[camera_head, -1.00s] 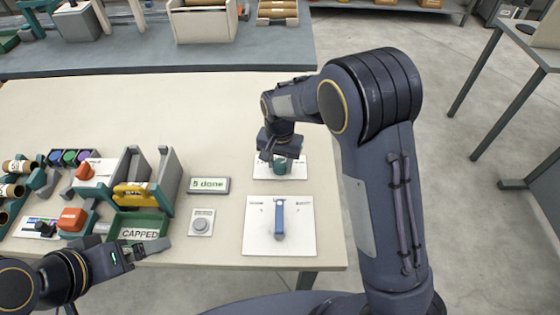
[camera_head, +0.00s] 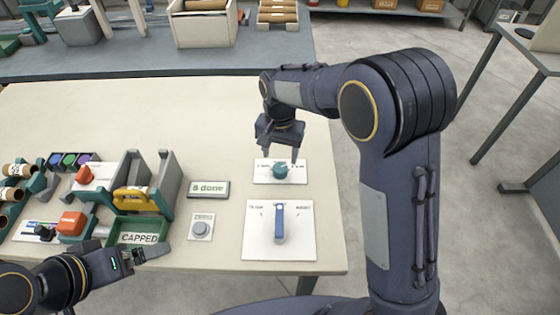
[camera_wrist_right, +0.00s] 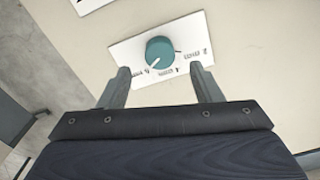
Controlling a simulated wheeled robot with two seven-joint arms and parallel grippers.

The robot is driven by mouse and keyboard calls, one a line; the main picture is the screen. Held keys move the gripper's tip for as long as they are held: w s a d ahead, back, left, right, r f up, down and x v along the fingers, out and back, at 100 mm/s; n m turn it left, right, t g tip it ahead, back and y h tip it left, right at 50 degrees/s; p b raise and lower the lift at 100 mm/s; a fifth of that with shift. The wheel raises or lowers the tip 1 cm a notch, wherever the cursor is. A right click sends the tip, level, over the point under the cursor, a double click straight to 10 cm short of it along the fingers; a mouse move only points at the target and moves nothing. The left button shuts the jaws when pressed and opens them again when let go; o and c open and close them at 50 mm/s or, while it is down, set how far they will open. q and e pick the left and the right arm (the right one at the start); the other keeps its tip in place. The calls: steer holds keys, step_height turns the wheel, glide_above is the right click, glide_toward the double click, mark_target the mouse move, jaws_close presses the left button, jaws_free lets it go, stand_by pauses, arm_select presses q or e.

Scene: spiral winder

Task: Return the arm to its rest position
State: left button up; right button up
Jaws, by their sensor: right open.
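My right gripper (camera_head: 281,150) is open and empty above the table, just behind and above a teal round knob (camera_head: 281,171) on a white plate (camera_head: 262,177). The right wrist view shows the knob (camera_wrist_right: 159,51) beyond my two spread fingers (camera_wrist_right: 160,88), apart from them, with printed marks around it. My right arm reaches in from the right side of the head view. My left gripper (camera_head: 152,251) is low at the left, by the green CAPPED tray (camera_head: 140,232); whether its fingers are open is hard to tell.
A white plate with a blue lever (camera_head: 279,222) lies in front of the knob. A button box (camera_head: 201,228) and a "5 done" display (camera_head: 208,189) stand left of it. Fixtures with an orange block (camera_head: 72,222) and a yellow part (camera_head: 133,197) fill the left. The table's (camera_head: 200,120) back middle is clear.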

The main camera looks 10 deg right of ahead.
step_height(320, 180, up, 2)
stand_by(0.5)
steer(key=shift+d, duration=0.15)
steer(key=s+d+r+n+t+y, duration=0.1)
steer(key=s+d+r+y, duration=0.1)
steer(key=s+d+r, duration=0.4)
steer(key=s+d+r+t+y, duration=0.1)
steer(key=s+d+r+y, duration=0.15)
steer(key=s, duration=0.55)
steer(key=s+d+f+n+t, duration=0.1)
steer(key=s+f+n+t, duration=0.1)
steer(key=s, duration=1)
steer(key=shift+s+d+n+t+h, duration=0.2)
steer(key=shift+d+n+t+h, duration=0.2)
steer(key=shift+t, duration=0.4)
